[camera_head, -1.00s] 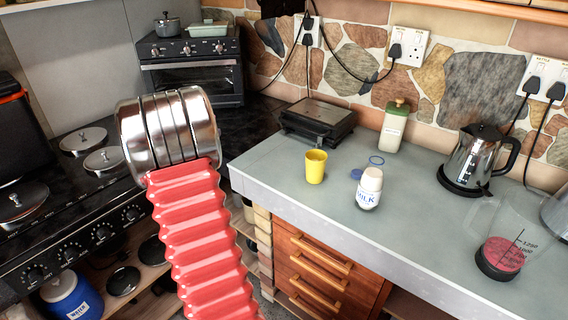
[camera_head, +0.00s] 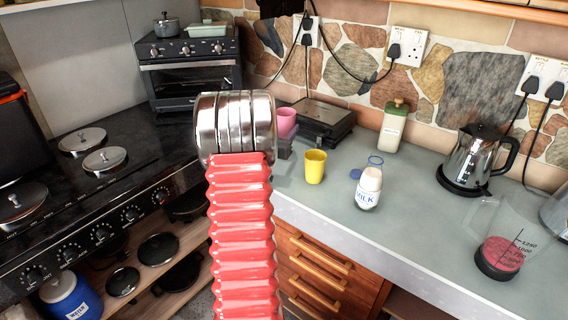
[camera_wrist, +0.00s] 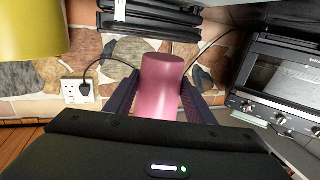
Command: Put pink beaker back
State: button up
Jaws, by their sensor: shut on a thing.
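The pink beaker (camera_head: 286,122) is partly hidden behind my arm in the head view, near the left end of the grey counter. In the wrist view the beaker (camera_wrist: 160,90) sits between the two dark fingers of my gripper (camera_wrist: 160,84), which is shut on it. Only a small grey part of my gripper (camera_head: 285,148) shows in the head view. Whether the beaker touches the counter is hidden.
A yellow cup (camera_head: 315,167) stands close right of the beaker, with a milk bottle (camera_head: 368,188) beyond it. A black grill (camera_head: 322,117) is behind. A kettle (camera_head: 478,160) and a measuring jug (camera_head: 505,245) stand farther right. The counter's front middle (camera_head: 410,230) is clear.

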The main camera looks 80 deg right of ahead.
jog(key=shift+f, duration=2.5)
jog(key=shift+f, duration=2.3)
jog(key=shift+f, duration=0.35)
jog(key=o, duration=1.1)
jog(key=shift+r, duration=0.2)
jog(key=a, duration=0.9)
jog(key=w+a, duration=0.1)
jog(key=a, duration=0.4)
jog(key=shift+w+r, duration=0.1)
jog(key=shift+r, duration=0.05)
